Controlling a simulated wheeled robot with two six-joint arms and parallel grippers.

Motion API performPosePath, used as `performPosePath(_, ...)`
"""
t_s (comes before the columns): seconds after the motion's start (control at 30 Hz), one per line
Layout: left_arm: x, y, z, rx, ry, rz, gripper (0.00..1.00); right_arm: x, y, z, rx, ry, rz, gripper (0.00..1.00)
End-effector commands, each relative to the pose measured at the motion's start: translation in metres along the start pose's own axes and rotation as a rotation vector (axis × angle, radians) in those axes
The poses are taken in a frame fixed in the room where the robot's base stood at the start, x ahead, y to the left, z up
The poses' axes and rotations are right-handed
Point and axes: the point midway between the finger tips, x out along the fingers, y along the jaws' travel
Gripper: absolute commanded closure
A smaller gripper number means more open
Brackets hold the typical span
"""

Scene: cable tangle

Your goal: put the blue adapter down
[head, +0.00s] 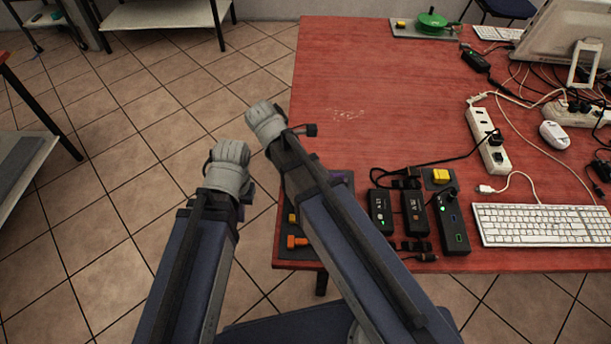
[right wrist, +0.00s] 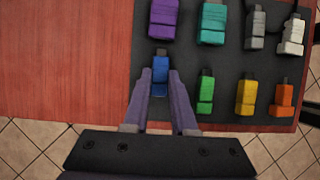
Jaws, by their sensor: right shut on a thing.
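The blue adapter (right wrist: 160,74) is between the two fingertips of my right gripper (right wrist: 160,84) in the right wrist view. The gripper is shut on it, and its dark end points away from my wrist. It is over the dark mat (right wrist: 228,106) near the mat's left edge, below the purple adapter and left of the green one. I cannot tell whether it touches the mat. In the head view my right arm hides the blue adapter and most of the mat. My left gripper (head: 248,194) is beyond the table's left edge, its fingers mostly hidden behind its wrist.
The mat also holds purple (right wrist: 163,18), teal (right wrist: 212,24), grey (right wrist: 255,28), white (right wrist: 291,36), green (right wrist: 205,95), yellow (right wrist: 246,97) and orange (right wrist: 282,99) adapters. Black boxes (head: 415,212) and a keyboard (head: 540,225) lie right of my right arm. The red tabletop (head: 370,75) is clear behind.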

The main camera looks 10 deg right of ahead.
Motion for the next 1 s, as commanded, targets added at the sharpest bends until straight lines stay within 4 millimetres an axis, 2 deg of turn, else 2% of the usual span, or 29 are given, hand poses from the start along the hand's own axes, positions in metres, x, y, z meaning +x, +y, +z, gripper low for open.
performPosePath(0.27,0.003,0.000,0.000,0.000,0.000,0.000,1.00,0.003,0.000,-0.002,0.000,0.000,0.000,1.00)
performPosePath(0.3,0.002,0.000,0.000,0.000,0.000,0.000,1.00,0.002,0.000,-0.001,0.000,0.000,0.000,0.72)
performPosePath(0.53,0.002,0.000,0.000,0.000,0.000,0.000,1.00,0.001,0.000,-0.001,0.000,0.000,0.000,0.46)
performPosePath(0.83,0.001,0.000,0.000,0.000,0.000,0.000,1.00,0.001,0.000,0.000,0.000,0.000,0.000,0.45)
performPosePath(1.0,-0.007,-0.001,0.000,0.000,0.000,0.000,1.00,-0.007,0.000,0.002,0.000,0.000,0.000,0.45)
